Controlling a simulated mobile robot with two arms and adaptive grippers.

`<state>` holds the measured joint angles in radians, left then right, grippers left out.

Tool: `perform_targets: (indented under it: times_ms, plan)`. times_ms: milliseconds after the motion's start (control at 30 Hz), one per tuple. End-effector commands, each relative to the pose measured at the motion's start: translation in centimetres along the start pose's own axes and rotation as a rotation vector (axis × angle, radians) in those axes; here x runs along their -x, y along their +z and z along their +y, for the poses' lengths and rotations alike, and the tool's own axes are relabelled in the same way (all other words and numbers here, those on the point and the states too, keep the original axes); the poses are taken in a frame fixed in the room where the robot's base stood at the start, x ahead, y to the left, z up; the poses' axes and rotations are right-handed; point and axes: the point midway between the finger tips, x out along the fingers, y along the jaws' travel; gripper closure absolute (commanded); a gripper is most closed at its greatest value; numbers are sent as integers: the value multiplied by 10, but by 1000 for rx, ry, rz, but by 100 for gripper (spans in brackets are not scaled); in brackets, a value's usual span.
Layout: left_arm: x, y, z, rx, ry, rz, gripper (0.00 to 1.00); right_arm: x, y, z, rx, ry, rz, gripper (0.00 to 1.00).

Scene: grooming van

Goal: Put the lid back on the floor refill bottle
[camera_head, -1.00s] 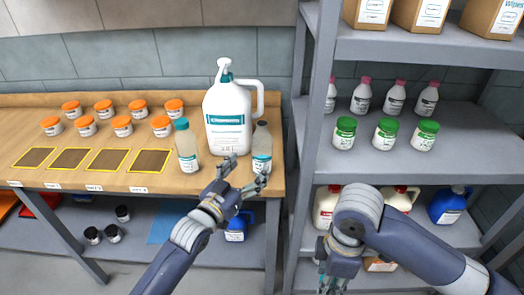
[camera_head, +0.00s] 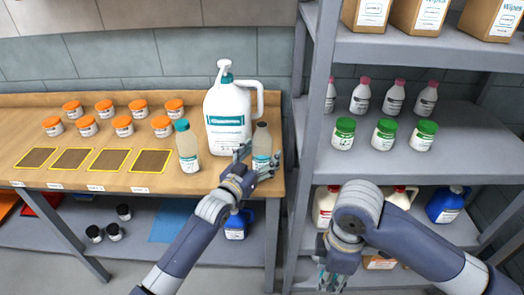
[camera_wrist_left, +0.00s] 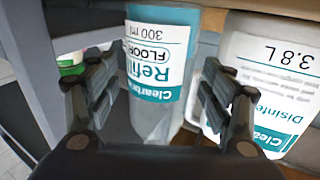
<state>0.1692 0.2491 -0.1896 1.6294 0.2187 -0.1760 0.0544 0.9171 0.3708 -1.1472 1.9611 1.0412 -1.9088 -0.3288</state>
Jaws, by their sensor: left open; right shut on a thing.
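The floor refill bottle (camera_head: 262,142), clear with a grey-dark neck and a teal and white label, stands upright near the bench's right end. I see no teal cap on it. Its label reads "Refill FLOOR 300 ml" in the left wrist view (camera_wrist_left: 162,65). My left gripper (camera_head: 256,163) is open, with its fingers on either side of the bottle's lower part; contact is unclear. My right gripper (camera_head: 331,284) is low in front of the shelf rack, at the bottom edge of the head view. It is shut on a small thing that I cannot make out. I cannot see the lid clearly.
A large white pump jug (camera_head: 228,118) stands close behind the refill bottle. A similar bottle with a teal cap (camera_head: 187,148) stands to the left. Orange-lidded jars (camera_head: 123,125) and yellow-edged mats (camera_head: 109,160) fill the bench's left. The shelf rack post (camera_head: 312,130) rises just right.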

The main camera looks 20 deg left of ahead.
Motion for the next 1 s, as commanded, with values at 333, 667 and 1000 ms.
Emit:
perform_targets:
  times_ms: [333,667,1000]
  plan:
    - [-10,0,1,1,1,0,26,1,0,0,0,0,0,77]
    - [-10,0,0,1,1,-1,69,1,0,0,0,0,0,77]
    - [-10,0,0,1,1,0,74,1,0,0,0,0,0,77]
